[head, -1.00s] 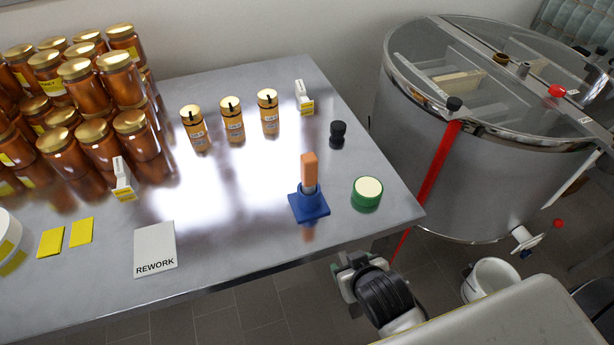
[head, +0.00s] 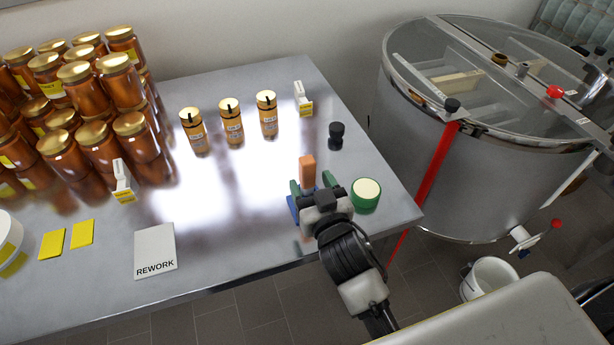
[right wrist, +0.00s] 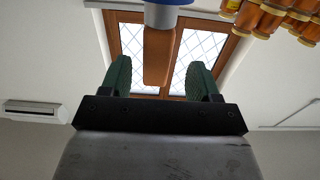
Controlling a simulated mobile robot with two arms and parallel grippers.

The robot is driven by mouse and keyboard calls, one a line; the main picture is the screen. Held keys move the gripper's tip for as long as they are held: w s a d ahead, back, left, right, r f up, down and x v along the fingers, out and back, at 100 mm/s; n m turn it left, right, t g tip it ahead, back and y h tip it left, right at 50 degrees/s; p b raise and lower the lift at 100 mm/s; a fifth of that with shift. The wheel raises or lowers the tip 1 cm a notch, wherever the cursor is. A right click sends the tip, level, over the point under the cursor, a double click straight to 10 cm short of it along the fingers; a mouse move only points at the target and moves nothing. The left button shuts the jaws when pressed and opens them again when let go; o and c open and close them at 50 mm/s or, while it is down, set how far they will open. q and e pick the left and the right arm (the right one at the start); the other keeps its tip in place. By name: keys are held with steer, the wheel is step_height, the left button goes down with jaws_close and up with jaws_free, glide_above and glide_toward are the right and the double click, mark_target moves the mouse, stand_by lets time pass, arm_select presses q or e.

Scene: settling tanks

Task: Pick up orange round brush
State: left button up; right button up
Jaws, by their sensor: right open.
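In the right wrist view, which looks upside down, the orange handle (right wrist: 158,62) shows between the two open fingers, with gaps on both sides. Its grey neck and the blue holder (right wrist: 168,3) are at the top edge. The gripper hides much of the holder in the head view. My left gripper is not in view.
A green round tin (head: 366,194) stands close right of the gripper. A black knobbed piece (head: 336,136) is behind it. Several small jars (head: 231,122) stand farther back, and stacked honey jars (head: 75,110) at left. A REWORK card (head: 155,250) lies at front.

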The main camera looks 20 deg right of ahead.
mark_target(310, 178)
steer(key=w+p, duration=0.1)
steer(key=w, duration=0.4)
steer(key=shift+d+f, duration=0.1)
steer(key=shift+f, duration=0.05)
steer(key=shift+w+f, duration=0.1)
steer(key=shift+w, duration=0.35)
steer(key=shift+s, duration=0.1)
steer(key=c, duration=1)
step_height(310, 178, up, 10)
steer(key=shift+p, duration=0.4)
